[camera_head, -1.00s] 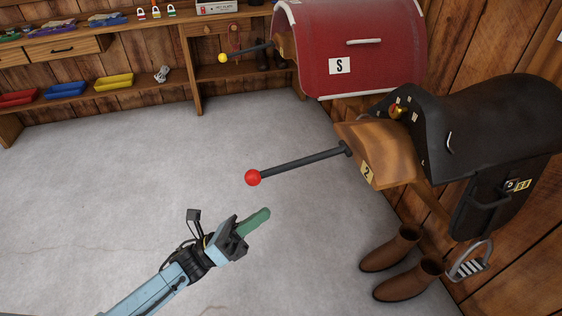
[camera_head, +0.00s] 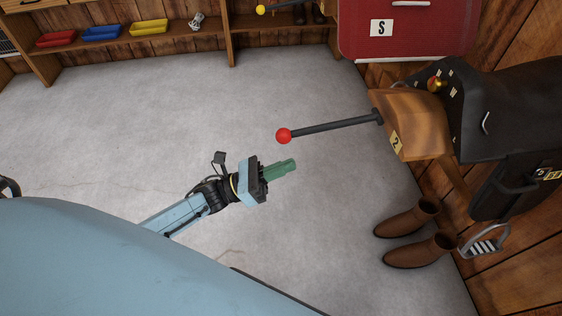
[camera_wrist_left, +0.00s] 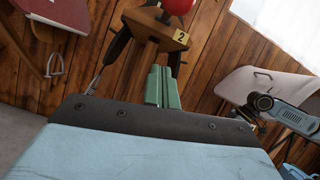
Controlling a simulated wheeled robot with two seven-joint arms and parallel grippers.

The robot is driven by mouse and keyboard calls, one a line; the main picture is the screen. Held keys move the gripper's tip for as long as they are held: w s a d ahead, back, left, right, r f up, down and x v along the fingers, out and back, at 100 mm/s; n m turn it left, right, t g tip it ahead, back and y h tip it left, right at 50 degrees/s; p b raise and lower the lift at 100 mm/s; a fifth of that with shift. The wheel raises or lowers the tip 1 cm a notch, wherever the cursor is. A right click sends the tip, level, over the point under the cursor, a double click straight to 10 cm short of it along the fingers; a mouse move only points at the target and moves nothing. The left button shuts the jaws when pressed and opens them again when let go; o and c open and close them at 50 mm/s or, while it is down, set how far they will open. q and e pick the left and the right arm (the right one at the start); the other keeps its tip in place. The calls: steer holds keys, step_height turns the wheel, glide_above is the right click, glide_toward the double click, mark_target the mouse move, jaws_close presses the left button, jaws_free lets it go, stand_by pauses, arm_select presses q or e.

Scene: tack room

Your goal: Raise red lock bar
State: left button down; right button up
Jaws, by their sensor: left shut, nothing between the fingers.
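The red lock bar is a dark rod (camera_head: 335,126) with a red ball (camera_head: 283,136) on its free end. Its other end meets the wooden saddle rack (camera_head: 412,125) labelled 2. My left gripper (camera_head: 293,164) has green fingers, shut and empty. In the head view it shows just below the red ball, apart from it. In the left wrist view the shut fingers (camera_wrist_left: 160,72) point toward the rack, and the red ball (camera_wrist_left: 178,4) is cut off by the top edge above them. My right gripper does not show.
A black saddle (camera_head: 520,115) sits on the rack, with a stirrup (camera_head: 484,242) and brown boots (camera_head: 418,247) below. A yellow-knobbed bar (camera_head: 261,9) is at the far shelf. The grey floor (camera_head: 120,135) is open.

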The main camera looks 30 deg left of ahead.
mark_target(329, 127)
arm_select(q)
steer(key=w+d+r, duration=0.4)
steer(key=r, duration=0.2)
steer(key=shift+r+p, duration=0.3)
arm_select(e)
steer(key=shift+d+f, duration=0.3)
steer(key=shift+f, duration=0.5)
